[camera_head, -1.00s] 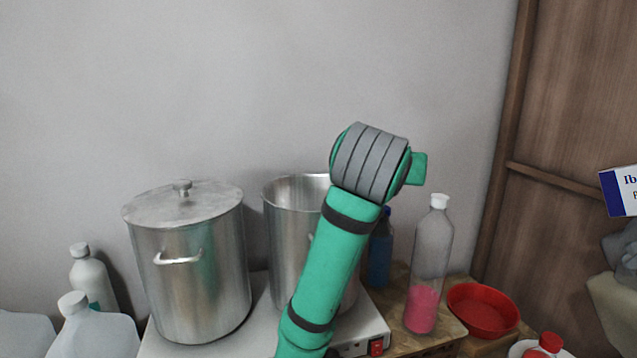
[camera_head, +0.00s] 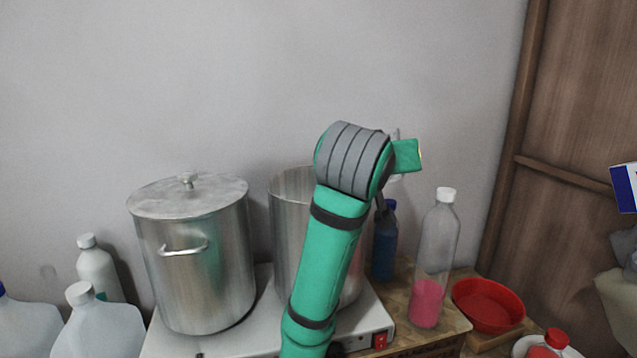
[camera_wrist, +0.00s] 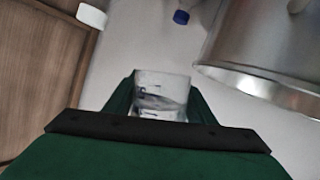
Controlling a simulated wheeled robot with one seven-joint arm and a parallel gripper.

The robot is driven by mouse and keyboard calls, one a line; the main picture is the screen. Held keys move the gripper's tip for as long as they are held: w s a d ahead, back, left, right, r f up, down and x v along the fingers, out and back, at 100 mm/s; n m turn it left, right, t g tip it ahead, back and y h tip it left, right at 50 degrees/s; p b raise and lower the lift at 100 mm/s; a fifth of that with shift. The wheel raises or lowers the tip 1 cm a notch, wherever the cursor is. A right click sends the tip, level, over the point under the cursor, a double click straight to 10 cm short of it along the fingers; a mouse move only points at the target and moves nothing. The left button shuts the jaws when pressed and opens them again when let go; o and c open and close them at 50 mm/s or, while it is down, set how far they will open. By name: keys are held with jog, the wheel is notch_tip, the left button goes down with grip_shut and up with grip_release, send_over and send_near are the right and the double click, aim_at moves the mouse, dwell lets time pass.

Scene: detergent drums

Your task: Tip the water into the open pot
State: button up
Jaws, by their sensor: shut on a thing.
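The open pot (camera_head: 287,220) is a tall steel pot without a lid, standing on the right part of a light-coloured hotplate. My arm covers much of its right side in the head view. Its rim and wall also show at the right in the wrist view (camera_wrist: 262,50). My gripper (camera_wrist: 160,104) is shut on a clear container (camera_wrist: 162,84) with clear liquid in it, apart from the pot in the wrist view. In the head view my gripper and the container are mostly hidden behind my arm.
A lidded steel pot (camera_head: 195,265) stands left of the open one. A blue bottle (camera_head: 384,245), a bottle with pink contents (camera_head: 428,300) and a red bowl (camera_head: 487,306) stand on the right. White jugs (camera_head: 98,325) are at the lower left. The wall behind is clear.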

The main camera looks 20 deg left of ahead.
jog(key=shift+s+a+r+n+t+h, duration=0.15)
jog(key=shift+a+r+n+h, duration=0.3)
jog(key=shift+n, duration=0.6)
jog(key=shift+w+a+r+n+t+h, duration=0.1)
jog(key=shift+a+r+n+t+h, duration=0.3)
jog(key=shift+n, duration=0.7)
jog(key=shift+s+a+r+n+t+h, duration=0.1)
jog(key=shift+a+r+n+h, duration=0.45)
jog(key=shift+n, duration=0.5)
jog(key=shift+d+r+n, duration=0.2)
jog(key=shift+r+n, duration=0.45)
jog(key=shift+n, duration=0.05)
jog(key=shift+a+f+n+t, duration=0.1)
jog(key=shift+f+n+t, duration=0.2)
jog(key=shift+n, duration=0.5)
jog(key=shift+a+r+n+h, duration=0.3)
jog(key=shift+a+r+n, duration=0.2)
jog(key=shift+a+n, duration=0.1)
jog(key=shift+r+t, duration=0.1)
jog(key=shift+t, duration=0.15)
jog(key=shift+s+d+n, duration=0.1)
jog(key=shift+d+n, duration=0.1)
jog(key=shift+n, duration=0.1)
